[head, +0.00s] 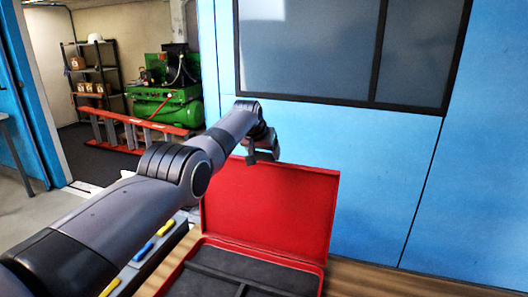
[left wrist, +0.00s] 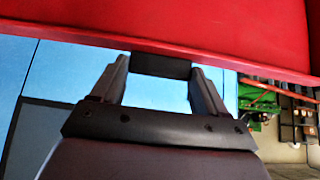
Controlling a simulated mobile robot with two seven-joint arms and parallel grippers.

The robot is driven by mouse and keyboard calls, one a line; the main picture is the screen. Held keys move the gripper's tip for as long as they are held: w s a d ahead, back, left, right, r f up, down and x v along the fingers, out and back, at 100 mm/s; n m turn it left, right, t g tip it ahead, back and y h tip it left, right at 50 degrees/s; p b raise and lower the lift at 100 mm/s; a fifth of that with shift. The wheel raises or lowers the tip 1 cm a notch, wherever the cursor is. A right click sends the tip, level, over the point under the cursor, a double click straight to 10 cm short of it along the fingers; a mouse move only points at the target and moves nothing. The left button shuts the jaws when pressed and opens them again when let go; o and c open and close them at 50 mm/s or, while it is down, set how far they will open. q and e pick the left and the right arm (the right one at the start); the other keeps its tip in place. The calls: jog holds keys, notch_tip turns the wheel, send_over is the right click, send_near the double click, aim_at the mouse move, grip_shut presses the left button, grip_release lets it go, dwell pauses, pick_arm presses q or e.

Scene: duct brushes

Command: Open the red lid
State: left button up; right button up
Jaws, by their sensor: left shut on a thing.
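The red lid (head: 270,208) stands raised at the back of a red case (head: 168,283), so the case's dark inside shows in the head view. In the left wrist view the lid's red face (left wrist: 200,25) fills the top. My left gripper (head: 258,157) is at the lid's upper edge. In the left wrist view its two fingers are closed on a black handle (left wrist: 160,66) at that edge. The arm and hand hide the handle in the head view. My right gripper is not in view.
The case is on a wooden top (head: 375,281) close to a blue wall (head: 390,190) with a dark-framed window. A grey tray (head: 140,262) with yellow and blue items lies left of it. A red ladder (head: 125,124), green compressor (head: 165,105) and shelf (head: 92,75) are farther back.

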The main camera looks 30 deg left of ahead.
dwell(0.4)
pick_arm(q)
jog(key=o, duration=1.5)
jog(key=shift+s+r+b, duration=0.15)
jog(key=shift+r+b, duration=0.1)
jog(key=shift+b, duration=0.05)
jog(key=shift+b+v, duration=0.3)
jog(key=shift+v, duration=0.5)
jog(key=shift+b+v, duration=0.4)
jog(key=shift+v, duration=2.1)
jog(key=shift+f, duration=0.1)
